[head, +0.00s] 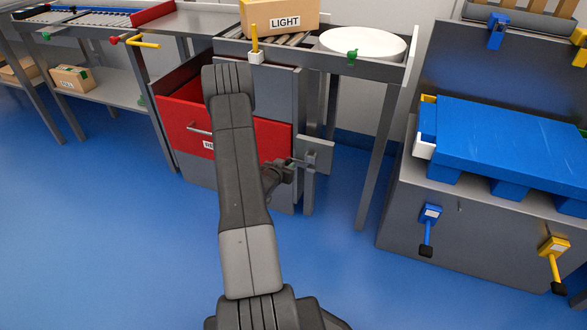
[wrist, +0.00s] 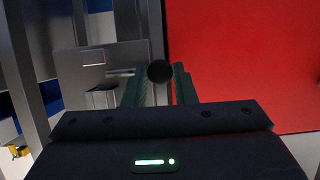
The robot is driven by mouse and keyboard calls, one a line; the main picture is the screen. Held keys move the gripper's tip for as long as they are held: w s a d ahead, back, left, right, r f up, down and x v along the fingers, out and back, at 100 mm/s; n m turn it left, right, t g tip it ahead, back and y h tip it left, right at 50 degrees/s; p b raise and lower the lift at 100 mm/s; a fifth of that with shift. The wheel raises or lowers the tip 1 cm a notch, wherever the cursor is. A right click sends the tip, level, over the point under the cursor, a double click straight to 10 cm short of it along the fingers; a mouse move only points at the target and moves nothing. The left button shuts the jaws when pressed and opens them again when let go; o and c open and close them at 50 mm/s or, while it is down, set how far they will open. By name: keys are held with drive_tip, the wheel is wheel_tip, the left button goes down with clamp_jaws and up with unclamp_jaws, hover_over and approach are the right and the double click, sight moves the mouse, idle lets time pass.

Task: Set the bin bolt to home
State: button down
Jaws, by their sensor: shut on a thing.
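The bin bolt's round black knob (wrist: 160,71) shows in the wrist view at the left edge of the red bin front. My gripper (wrist: 159,84) is shut on it, with a green finger on either side. In the head view my gripper (head: 292,163) reaches the grey bolt bracket (head: 318,158) at the right side of the red bin (head: 262,137).
A grey table leg (head: 376,150) stands right of the bracket. Above are a box marked LIGHT (head: 278,17) and a white round plate (head: 362,43). A grey cabinet with a blue pallet (head: 510,145) and blue and yellow levers stands at the right. The blue floor in front is clear.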

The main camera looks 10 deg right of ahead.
drive_tip(key=shift+w+a, duration=0.65)
drive_tip(key=shift+a, duration=0.3)
drive_tip(key=c, duration=1.2)
unclamp_jaws()
drive_tip(key=shift+w+a, duration=0.1)
drive_tip(key=p+v, duration=0.3)
drive_tip(key=v, duration=1.1)
drive_tip(key=shift+w, duration=0.1)
